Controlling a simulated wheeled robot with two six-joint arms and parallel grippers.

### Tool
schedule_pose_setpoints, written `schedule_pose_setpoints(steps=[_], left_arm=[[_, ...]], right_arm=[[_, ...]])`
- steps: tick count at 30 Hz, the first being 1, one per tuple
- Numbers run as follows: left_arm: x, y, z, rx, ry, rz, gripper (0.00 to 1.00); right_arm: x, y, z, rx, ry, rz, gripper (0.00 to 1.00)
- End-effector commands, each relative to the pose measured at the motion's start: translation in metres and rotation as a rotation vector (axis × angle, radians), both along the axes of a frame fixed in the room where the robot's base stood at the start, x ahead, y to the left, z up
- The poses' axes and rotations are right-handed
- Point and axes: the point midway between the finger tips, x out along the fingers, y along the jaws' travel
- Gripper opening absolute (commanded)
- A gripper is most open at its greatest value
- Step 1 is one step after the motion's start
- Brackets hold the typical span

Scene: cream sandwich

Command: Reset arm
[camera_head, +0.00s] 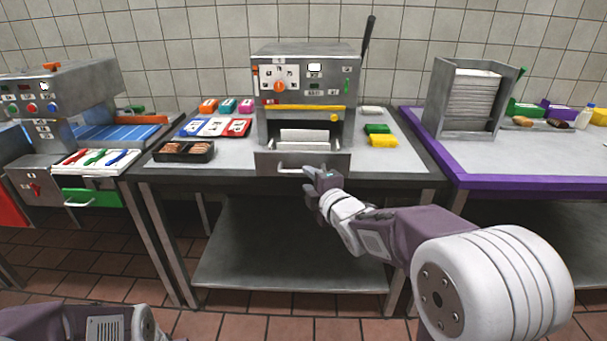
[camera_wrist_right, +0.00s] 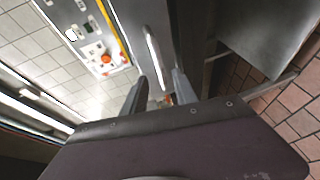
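My right gripper (camera_head: 314,174) is at the front of the steel machine (camera_head: 307,68) on the middle table, close to the bar handle of its open drawer (camera_head: 265,161). In the right wrist view, its two dark fingers (camera_wrist_right: 160,78) are apart with nothing between them that I can make out. The pale bar handle (camera_wrist_right: 154,58) shows just beyond the fingertips; whether they touch it is unclear. A part of my left arm shows at the bottom left of the head view, but its gripper is out of frame.
The middle table holds a dark tray (camera_head: 210,157) of brown items, small trays (camera_head: 217,127), and green (camera_head: 377,129) and yellow (camera_head: 383,141) blocks. A steel rack (camera_head: 467,134) stands right on a purple-edged table (camera_head: 530,182). Another machine (camera_head: 60,88) stands left.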

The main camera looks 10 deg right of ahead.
Motion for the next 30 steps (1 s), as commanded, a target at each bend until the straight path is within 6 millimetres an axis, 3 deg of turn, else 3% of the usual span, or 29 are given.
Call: schedule_pose_setpoints(steps=[6,14,16,17,20,21,24,27,30], left_arm=[[0.000,0.000,0.003,0.000,0.000,0.000,0.36],[0.000,0.000,0.002,0.000,0.000,0.000,0.36],[0.000,0.000,0.002,0.000,0.000,0.000,0.36],[0.000,0.000,0.002,0.000,0.000,0.000,0.36],[0.000,0.000,0.002,0.000,0.000,0.000,0.36],[0.000,0.000,0.002,0.000,0.000,0.000,0.36],[0.000,0.000,0.002,0.000,0.000,0.000,0.36],[0.000,0.000,0.002,0.000,0.000,0.000,0.36],[0.000,0.000,0.002,0.000,0.000,0.000,0.36]], right_arm=[[-0.021,-0.003,0.004,0.000,0.001,0.000,0.34],[-0.022,-0.002,0.004,0.000,0.001,0.001,0.34],[-0.023,0.006,0.000,0.000,0.011,0.019,0.34],[-0.026,0.009,-0.010,0.007,0.033,0.021,0.34],[-0.047,0.005,-0.068,0.118,0.238,-0.059,0.34],[-0.063,0.001,-0.098,0.208,0.356,-0.125,0.34],[-0.112,-0.007,-0.162,0.442,0.631,-0.341,0.34],[-0.164,-0.011,-0.204,0.642,0.840,-0.582,0.34],[-0.215,-0.011,-0.231,0.813,0.999,-0.848,0.34]])
